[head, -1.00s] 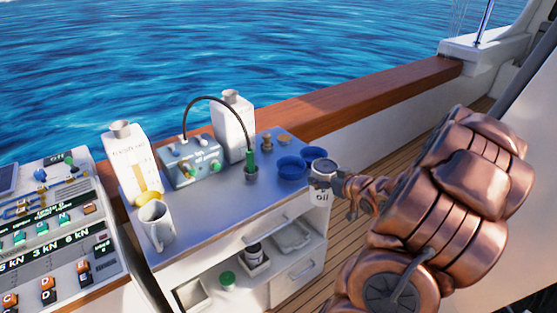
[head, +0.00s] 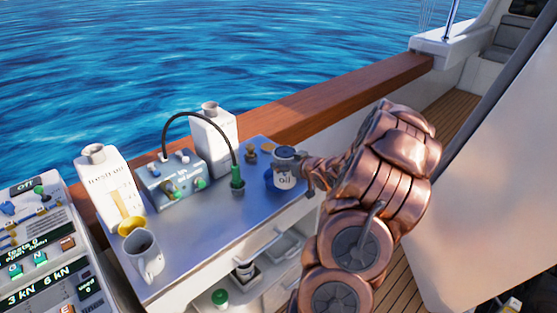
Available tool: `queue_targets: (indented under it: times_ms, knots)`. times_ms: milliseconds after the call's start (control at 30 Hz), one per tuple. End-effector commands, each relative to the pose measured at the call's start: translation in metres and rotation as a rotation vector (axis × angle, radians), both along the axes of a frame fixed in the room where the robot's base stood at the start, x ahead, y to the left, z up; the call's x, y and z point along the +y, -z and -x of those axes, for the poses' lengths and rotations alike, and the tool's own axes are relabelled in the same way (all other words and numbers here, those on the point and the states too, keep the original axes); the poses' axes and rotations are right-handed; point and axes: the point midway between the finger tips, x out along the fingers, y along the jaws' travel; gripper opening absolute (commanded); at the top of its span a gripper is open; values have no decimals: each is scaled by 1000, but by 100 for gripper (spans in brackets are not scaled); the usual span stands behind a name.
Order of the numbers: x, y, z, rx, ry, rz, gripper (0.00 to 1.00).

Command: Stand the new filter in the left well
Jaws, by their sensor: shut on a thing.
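My gripper (head: 304,173) is shut on the new filter (head: 285,178), a white can with a dark top and "oil" on its side. The filter is upright at the right end of the metal worktop. A little blue of a well (head: 268,179) shows at the filter's left edge. The filter hides the rest of the blue wells, so I cannot tell whether it is above a well or partly inside one.
A control box (head: 172,180) with a black hose to a green fitting (head: 238,182) stands left of the filter. A white bottle (head: 213,140), another bottle (head: 105,185) and a mug (head: 145,255) share the worktop (head: 215,225). Its front middle is clear.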

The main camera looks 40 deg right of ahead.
Motion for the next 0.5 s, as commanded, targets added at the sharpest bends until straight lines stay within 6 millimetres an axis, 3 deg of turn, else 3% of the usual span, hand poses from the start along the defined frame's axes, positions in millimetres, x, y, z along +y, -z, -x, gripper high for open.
queue_targets:
  times_ms: [200, 500]
  knots:
    - [-12, 1, -34, 0, -3, 0, 29]
    - [-20, 5, -52, -1, -2, -2, 28]
